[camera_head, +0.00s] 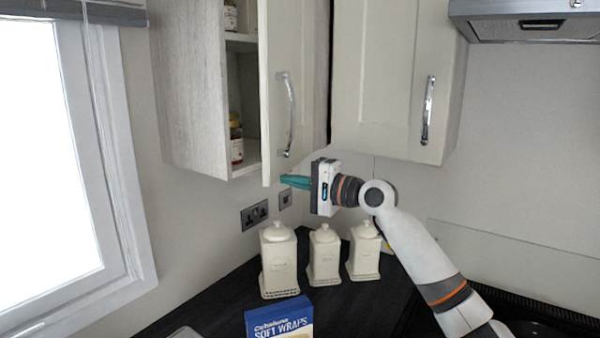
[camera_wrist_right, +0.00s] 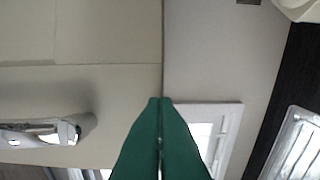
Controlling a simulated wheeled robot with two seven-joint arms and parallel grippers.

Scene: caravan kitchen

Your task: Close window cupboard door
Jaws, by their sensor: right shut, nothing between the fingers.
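The window cupboard door (camera_head: 294,95) is a cream panel with a chrome handle (camera_head: 288,115). It stands partly open, and jars on the shelves show through the gap at its left. My right gripper (camera_head: 284,181) is shut and empty, with its green fingers at the lower edge of this door. In the right wrist view, the shut green fingers (camera_wrist_right: 160,105) point at the line where the cream panel ends, and a chrome handle (camera_wrist_right: 45,132) lies to the left. I cannot tell whether the fingers touch the door. My left gripper is not in view.
A second cupboard door (camera_head: 385,75) hangs shut to the right, beside an extractor hood (camera_head: 525,20). Three cream canisters (camera_head: 325,254) and a soft wraps box (camera_head: 280,322) stand on the dark worktop below. A bright window (camera_head: 50,160) is at the left.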

